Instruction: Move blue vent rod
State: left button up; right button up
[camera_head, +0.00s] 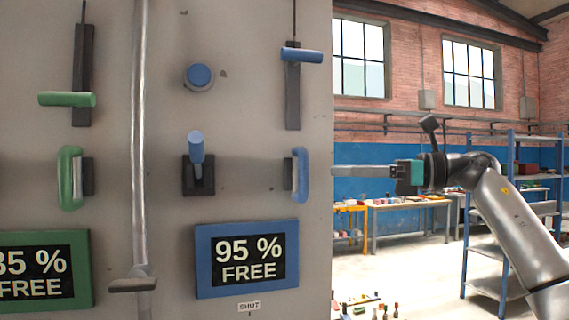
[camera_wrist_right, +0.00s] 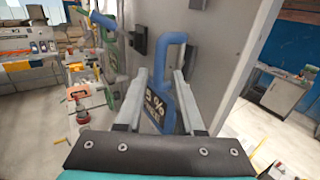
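The blue vent rod appears to be the blue horizontal bar (camera_head: 301,55) on a dark upright slide, at the panel's upper right in the head view. The bar sits near the top of the slide. My right gripper (camera_head: 336,171) is below and right of it, apart from it. It points left, and its visible fingers end at the panel's right edge. In the right wrist view its fingers (camera_wrist_right: 160,74) are spread, with a blue looped handle (camera_wrist_right: 168,85) seen between them. I cannot tell whether they touch it. My left gripper is not in view.
The panel (camera_head: 245,120) also bears a blue knob (camera_head: 199,76), a blue lever (camera_head: 196,150), a blue-framed display (camera_head: 246,258) reading "95 % FREE" and green counterparts at left. A metal pipe (camera_head: 140,130) runs upright. Shelves (camera_head: 512,190) and tables stand behind at right.

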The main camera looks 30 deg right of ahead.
aim_at(288, 169)
jog(key=p+x, duration=0.3)
jog(key=x, duration=0.7)
jog(key=shift+r+p, duration=0.15)
jog(key=shift+p, duration=0.15)
jog(key=shift+w+a, duration=0.45)
jog(key=shift+w, duration=0.1)
jog(key=shift+c, duration=0.4)
grip_shut()
